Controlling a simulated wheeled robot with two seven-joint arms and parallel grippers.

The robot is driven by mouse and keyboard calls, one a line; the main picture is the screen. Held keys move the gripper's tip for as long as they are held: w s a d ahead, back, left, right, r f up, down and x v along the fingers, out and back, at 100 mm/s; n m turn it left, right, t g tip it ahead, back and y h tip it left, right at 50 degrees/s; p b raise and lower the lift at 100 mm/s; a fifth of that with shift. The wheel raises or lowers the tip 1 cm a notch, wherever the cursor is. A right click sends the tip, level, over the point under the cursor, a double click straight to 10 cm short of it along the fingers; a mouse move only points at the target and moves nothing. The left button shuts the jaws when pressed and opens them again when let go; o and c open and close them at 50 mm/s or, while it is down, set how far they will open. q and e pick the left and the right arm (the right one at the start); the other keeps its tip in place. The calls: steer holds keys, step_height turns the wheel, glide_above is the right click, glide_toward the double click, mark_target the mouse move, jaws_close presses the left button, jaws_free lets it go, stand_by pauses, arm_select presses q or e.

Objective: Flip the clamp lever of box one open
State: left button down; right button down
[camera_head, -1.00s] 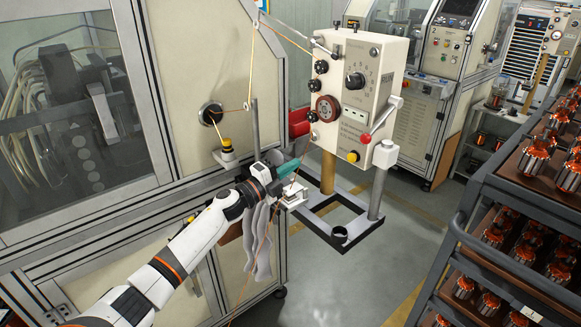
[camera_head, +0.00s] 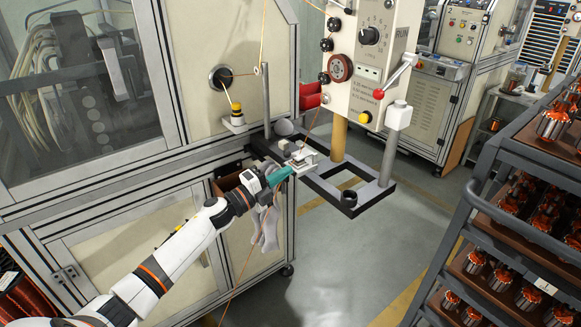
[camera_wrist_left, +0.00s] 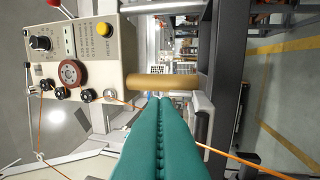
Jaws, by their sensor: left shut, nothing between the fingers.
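A white control box (camera_head: 368,60) with a black dial stands on a grey frame; I take it as box one. On its right side is a grey lever (camera_head: 402,70) that slants down-left to a red ball (camera_head: 378,94). My left gripper (camera_head: 292,170) has teal fingers, shut and empty, just below and left of that block, well away from the red ball. In the left wrist view the fingers (camera_wrist_left: 158,100) lie together, with the box (camera_wrist_left: 75,45) at upper left. My right gripper is out of view.
An orange wire (camera_head: 314,120) runs from the box past the fingers. A grey cloth or glove pair (camera_head: 268,225) hangs under the gripper. A machine cabinet (camera_head: 170,90) stands at left. A rack of copper armatures (camera_head: 480,200) stands at right. Floor between is clear.

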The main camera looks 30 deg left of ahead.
arm_select(q)
steer(key=s+d+f+n+g+y, duration=0.3)
steer(key=s+d+f+n+g, duration=0.2)
steer(key=s+f+n, duration=0.45)
steer(key=s+d+f+n+g+y, duration=0.2)
steer(key=s+d+f+n+g, duration=0.4)
steer(key=s, duration=0.7)
steer(key=s+d+f+n+g+y, duration=0.3)
steer(key=s+d+f+n, duration=0.15)
steer(key=s+f, duration=0.6)
steer(key=s+f+g, duration=0.1)
steer(key=s+f, duration=0.3)
steer(key=f, duration=0.8)
steer(key=s+f+g, duration=0.1)
steer(key=s+f, duration=0.3)
steer(key=f, duration=0.7)
steer(key=s+a+f+g, duration=0.1)
steer(key=s+a+f, duration=0.2)
steer(key=s+f, duration=0.8)
steer(key=s, duration=0.3)
